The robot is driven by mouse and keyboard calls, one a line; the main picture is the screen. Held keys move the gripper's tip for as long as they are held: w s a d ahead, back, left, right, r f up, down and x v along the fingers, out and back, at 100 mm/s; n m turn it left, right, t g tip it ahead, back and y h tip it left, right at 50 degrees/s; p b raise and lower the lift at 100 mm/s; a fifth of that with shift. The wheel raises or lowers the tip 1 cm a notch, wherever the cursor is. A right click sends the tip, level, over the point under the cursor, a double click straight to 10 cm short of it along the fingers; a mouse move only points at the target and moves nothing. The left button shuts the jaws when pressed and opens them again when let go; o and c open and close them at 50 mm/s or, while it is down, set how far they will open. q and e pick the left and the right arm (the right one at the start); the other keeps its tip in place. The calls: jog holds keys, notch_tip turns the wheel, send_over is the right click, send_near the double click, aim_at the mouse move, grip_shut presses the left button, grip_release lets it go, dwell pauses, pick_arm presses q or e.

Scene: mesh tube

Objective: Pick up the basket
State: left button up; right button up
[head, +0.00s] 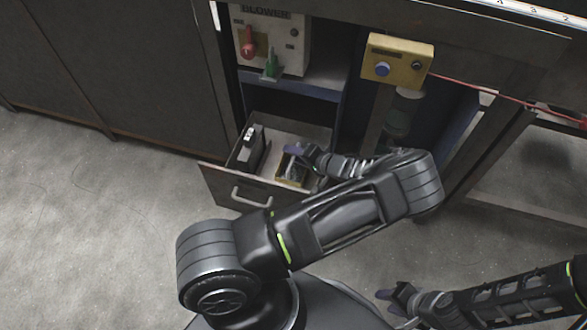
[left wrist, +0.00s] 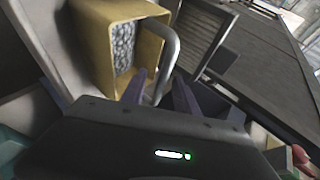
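The basket (head: 291,176) is a small yellow box with grey, pebbly contents. It sits in the open drawer (head: 235,188) under the bench, partly hidden by my left gripper. In the left wrist view the basket (left wrist: 149,45) fills the upper middle, and its grey curved handle (left wrist: 174,50) reaches down between my fingers. My left gripper (head: 297,151) is over the basket; in the left wrist view its two purple fingers (left wrist: 161,92) are apart on either side of the handle. My right gripper (head: 393,298) is low at the right, away from the drawer; its opening is unclear.
A black object (head: 251,150) stands in the drawer left of the basket. Above are a blower panel (head: 285,40) with red and green knobs and a yellow button box (head: 397,61) with a red cable. The cabinet frame stands close around the drawer. The floor at left is clear.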

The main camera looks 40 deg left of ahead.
pick_arm(q)
jog(key=shift+c, duration=0.3)
grip_shut()
dwell(1.2)
